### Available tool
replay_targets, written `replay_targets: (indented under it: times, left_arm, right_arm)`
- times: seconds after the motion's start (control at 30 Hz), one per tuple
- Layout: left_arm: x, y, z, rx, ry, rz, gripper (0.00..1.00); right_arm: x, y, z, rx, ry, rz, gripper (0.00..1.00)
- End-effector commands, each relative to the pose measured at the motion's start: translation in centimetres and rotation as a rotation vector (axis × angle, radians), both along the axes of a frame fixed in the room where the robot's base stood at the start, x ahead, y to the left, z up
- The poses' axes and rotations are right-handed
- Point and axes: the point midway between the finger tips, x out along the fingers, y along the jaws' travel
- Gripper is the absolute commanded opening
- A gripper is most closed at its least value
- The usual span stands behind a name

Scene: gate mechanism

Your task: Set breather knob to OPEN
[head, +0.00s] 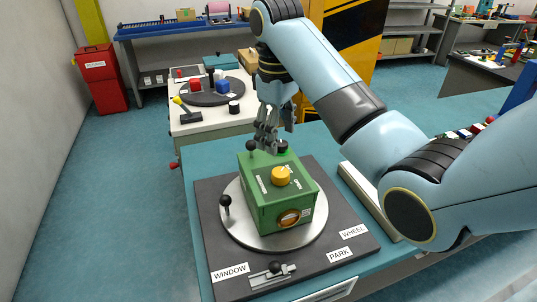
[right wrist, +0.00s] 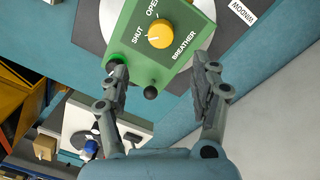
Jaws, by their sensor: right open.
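The green box (head: 270,205) stands on a round silver plate. The yellow breather knob (head: 281,175) is on its top; in the right wrist view the knob (right wrist: 160,33) sits by the words SHUT, OPEN and BREATHER. A small pale mark shows on the knob, but I cannot tell surely which word it points to. My right gripper (head: 268,138) is over the far edge of the box, apart from the knob. In the right wrist view its open, empty fingers (right wrist: 162,80) are spread, with the knob beyond their tips. My left gripper is not in view.
A black ball handle (right wrist: 150,92) stands at the box edge between my fingers, with a green-and-black piece (right wrist: 116,60) near the left finger. A black lever (head: 225,203) stands left of the box. The dark board (head: 215,265) carries WINDOW, PARK and WHEEL labels.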

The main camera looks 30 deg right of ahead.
Motion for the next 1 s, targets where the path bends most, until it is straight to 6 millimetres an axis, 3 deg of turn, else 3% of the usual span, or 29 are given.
replay_targets:
  times: [0.07,0.2,0.37,0.47,0.73,1.0]
  left_arm:
    - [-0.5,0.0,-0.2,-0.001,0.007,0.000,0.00]
    - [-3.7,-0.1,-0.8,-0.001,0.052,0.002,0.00]
    - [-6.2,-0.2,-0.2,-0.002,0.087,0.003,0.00]
    - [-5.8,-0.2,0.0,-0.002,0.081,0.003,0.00]
    - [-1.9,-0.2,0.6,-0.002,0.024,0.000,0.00]
    - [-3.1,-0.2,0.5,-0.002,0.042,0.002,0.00]
  right_arm:
    - [-0.1,-0.1,-0.8,0.000,0.003,0.000,0.64]
    - [-0.1,-0.2,-3.2,0.000,0.006,0.000,0.64]
    - [0.0,-0.3,-6.3,0.001,0.006,0.000,0.64]
    - [0.0,-0.4,-8.1,0.000,0.004,0.000,0.64]
    - [0.1,-0.6,-10.6,0.000,0.002,0.000,0.64]
    - [0.1,-0.6,-10.7,0.001,0.001,0.000,0.62]
